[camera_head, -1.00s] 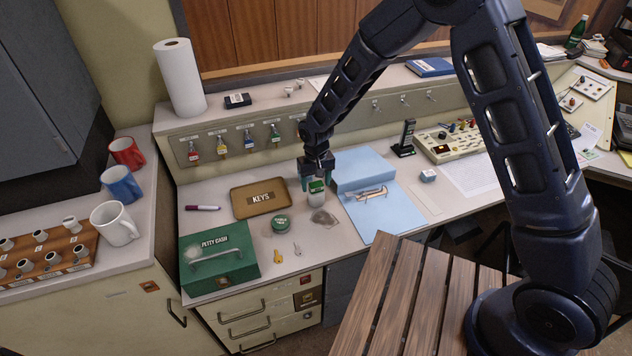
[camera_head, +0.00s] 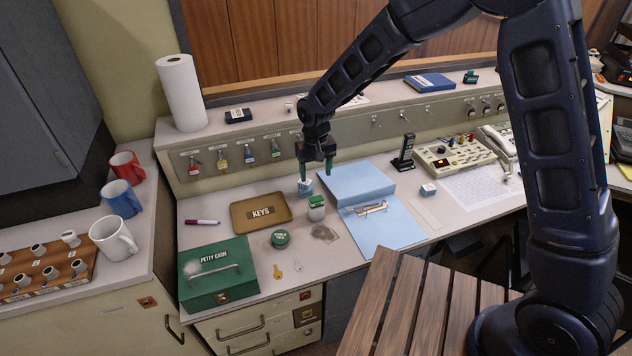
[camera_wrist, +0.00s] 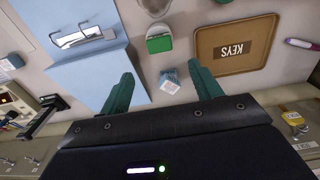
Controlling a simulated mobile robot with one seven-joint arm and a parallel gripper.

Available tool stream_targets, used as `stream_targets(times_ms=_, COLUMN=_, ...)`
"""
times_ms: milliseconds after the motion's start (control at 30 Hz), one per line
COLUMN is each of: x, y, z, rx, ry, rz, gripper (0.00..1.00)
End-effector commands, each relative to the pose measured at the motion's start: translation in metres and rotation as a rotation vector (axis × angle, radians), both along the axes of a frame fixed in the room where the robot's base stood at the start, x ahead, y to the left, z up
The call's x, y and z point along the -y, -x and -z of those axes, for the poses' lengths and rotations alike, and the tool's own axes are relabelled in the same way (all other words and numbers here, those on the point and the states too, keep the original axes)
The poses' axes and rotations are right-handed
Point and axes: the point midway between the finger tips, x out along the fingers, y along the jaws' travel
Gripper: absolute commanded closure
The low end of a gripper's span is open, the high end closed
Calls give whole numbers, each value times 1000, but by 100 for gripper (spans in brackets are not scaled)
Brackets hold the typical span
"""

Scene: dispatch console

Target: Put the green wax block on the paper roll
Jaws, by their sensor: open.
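The green wax block (camera_head: 316,199) lies on top of a short white upright roll (camera_head: 316,213), which I take as the paper roll, on the desk right of the keys tray. In the wrist view the green block (camera_wrist: 159,43) sits over the roll's pale rim (camera_wrist: 160,31). My gripper (camera_head: 315,176) is open and empty, behind and above the block, apart from it. In the wrist view the fingers (camera_wrist: 162,72) point toward the desk, with nothing held between them.
A small blue-and-white box (camera_head: 306,188) stands just behind the roll, close below one finger. The keys tray (camera_head: 236,220) is left, the round green tin (camera_head: 281,239) in front, the blue folder (camera_head: 395,232) right. A tall paper towel roll (camera_head: 182,95) stands on the back ledge.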

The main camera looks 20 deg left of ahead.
Motion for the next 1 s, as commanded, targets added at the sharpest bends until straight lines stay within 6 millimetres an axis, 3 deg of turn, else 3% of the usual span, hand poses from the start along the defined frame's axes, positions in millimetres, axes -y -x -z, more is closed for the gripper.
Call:
stream_targets(times_ms=133, x=0, y=0, z=-10, rx=0, ry=0, rz=0, gripper=36)
stream_targets(times_ms=433, x=1, y=-1, z=-13, rx=0, ry=0, rz=1, gripper=36)
stream_targets(times_ms=567, x=12, y=-13, z=-25, rx=6, ry=-8, rz=19, gripper=36)
stream_targets(times_ms=767, x=69, y=-59, z=-75, rx=32, ry=-37, rz=92, gripper=36)
stream_targets(times_ms=1000, x=162, y=-105, z=-138, rx=73, ry=-71, rz=195, gripper=36)
